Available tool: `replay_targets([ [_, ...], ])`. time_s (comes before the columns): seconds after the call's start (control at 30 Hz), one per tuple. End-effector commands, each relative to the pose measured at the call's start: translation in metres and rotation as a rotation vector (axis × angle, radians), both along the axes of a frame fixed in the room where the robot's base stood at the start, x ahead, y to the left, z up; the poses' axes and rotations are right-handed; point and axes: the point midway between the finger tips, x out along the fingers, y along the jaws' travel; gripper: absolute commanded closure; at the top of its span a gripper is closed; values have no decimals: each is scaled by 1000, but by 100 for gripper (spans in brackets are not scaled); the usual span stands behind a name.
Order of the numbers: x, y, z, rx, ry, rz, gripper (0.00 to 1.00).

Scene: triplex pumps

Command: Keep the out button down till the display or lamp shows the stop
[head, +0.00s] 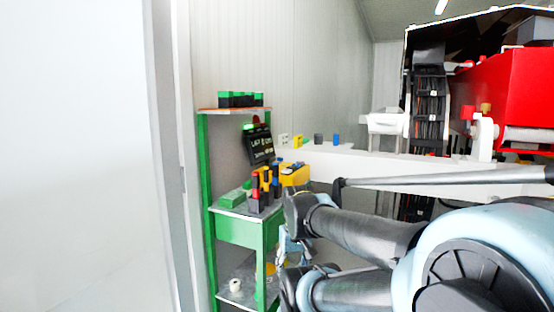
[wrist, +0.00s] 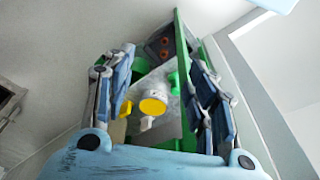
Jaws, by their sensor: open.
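A black display panel (head: 258,145) with pale lettering stands tilted on a green shelf unit; the lettering is too small to read surely. A green lamp (head: 249,127) glows at its upper left, beside a dark red part. I cannot tell which part is the out button. My gripper (wrist: 158,68) is open and empty in the wrist view, its fingers either side of a yellow round piece (wrist: 153,104) farther off. In the head view its pale blue parts show in front of the shelf, partly hidden by my arm.
The green shelf unit (head: 205,165) holds black-and-green boxes (head: 240,99) on top and upright tools (head: 264,188) below. A white beam (head: 400,170) runs right from it. A red machine (head: 505,90) is at far right. A pale wall (head: 75,150) fills the left.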

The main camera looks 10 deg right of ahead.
Motion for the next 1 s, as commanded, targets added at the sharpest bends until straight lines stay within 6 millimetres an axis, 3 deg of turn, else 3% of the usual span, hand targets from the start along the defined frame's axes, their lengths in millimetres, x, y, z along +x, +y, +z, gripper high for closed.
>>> replay_targets([
  [0.03, 0, 0, 0, 0, 0, 0, 65],
  [0.2, 0, 0, 0, 0, 0, 0, 100],
  [1.0, 0, 0, 0, 0, 0, 0, 100],
])
